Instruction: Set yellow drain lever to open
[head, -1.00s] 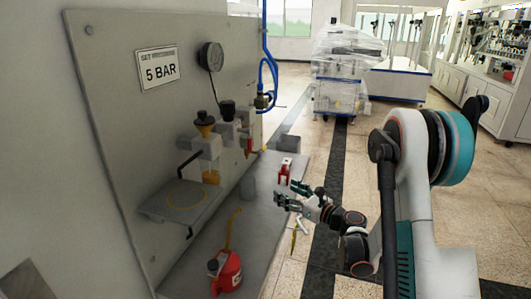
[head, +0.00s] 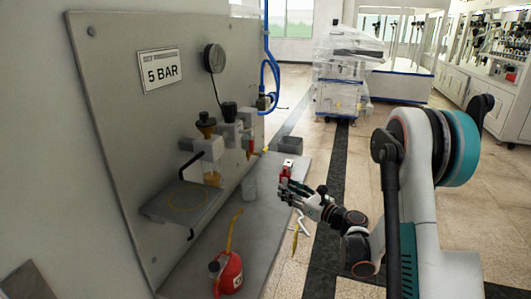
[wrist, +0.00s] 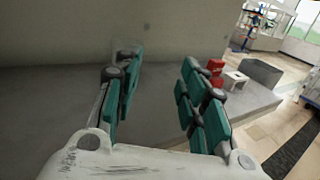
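A small yellow piece (head: 265,149), possibly the drain lever, shows at the right end of the wall-mounted air unit (head: 228,135) in the head view. It is too small to tell its setting. I cannot make out the lever in the wrist view.
A red oil can (head: 230,272) stands at the bench front. A shelf (head: 165,208) juts from the panel (head: 120,130). A red item (wrist: 215,70), a white block (wrist: 236,78) and a dark grey box (wrist: 262,73) are right of my fingers. Blue hoses (head: 268,75) hang behind.

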